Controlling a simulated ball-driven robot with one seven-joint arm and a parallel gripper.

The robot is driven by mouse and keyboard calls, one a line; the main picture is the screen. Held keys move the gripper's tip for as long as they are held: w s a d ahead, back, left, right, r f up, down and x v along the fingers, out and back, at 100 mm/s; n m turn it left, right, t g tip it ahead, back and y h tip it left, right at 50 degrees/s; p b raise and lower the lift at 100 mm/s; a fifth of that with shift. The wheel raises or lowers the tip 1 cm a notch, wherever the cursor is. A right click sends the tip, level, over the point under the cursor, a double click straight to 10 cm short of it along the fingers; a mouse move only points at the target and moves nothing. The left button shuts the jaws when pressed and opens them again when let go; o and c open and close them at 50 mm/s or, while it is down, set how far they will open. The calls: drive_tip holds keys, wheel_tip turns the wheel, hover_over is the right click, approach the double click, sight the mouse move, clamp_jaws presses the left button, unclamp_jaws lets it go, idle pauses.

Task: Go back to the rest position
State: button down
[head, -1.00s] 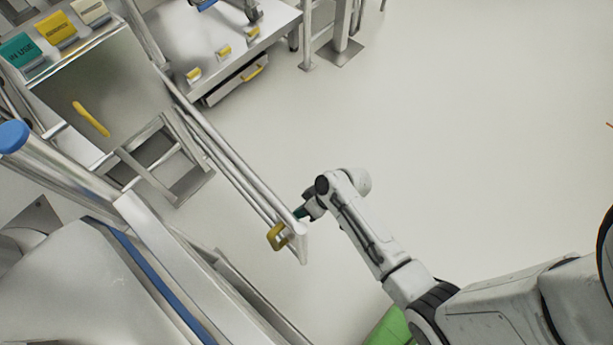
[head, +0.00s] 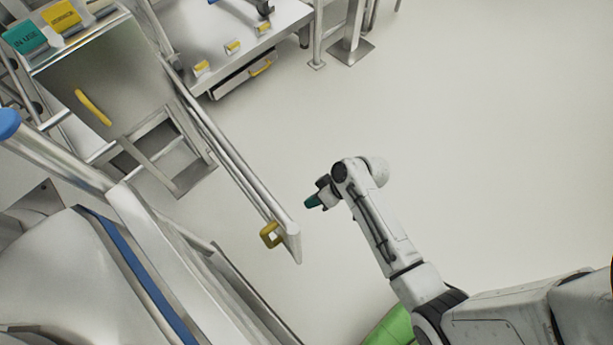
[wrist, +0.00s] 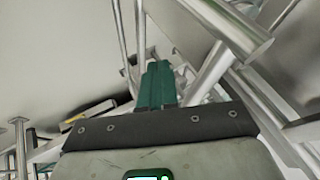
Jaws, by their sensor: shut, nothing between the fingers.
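My gripper (head: 312,201) is at the end of my raised white arm, near the middle of the head view. Its green fingers are shut together with nothing between them, as the wrist view also shows (wrist: 157,84). It is apart from the steel rail frame (head: 235,160) to its left, with a gap of bare floor between them in the picture. A yellow handle (head: 270,235) sits at the near end of that rail, left of and below my gripper in the picture.
A steel cabinet with a yellow handle (head: 93,107) and coloured signs (head: 61,16) stands at upper left. A bench with a drawer (head: 243,76) is at the top. A large steel machine with a blue strip (head: 140,275) fills the lower left. Open floor (head: 490,130) lies to the right.

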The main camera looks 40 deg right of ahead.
drive_tip(key=v, duration=0.6)
drive_tip(key=shift+s, duration=0.2)
drive_tip(key=shift+d+r, duration=0.1)
drive_tip(key=s+r+m+g+h, duration=0.2)
drive_tip(key=s+r+h, duration=0.4)
drive_tip(key=s+r, duration=0.4)
drive_tip(key=shift+s+d+g, duration=0.45)
drive_tip(key=shift+s+g, duration=0.25)
drive_tip(key=shift+g, duration=0.1)
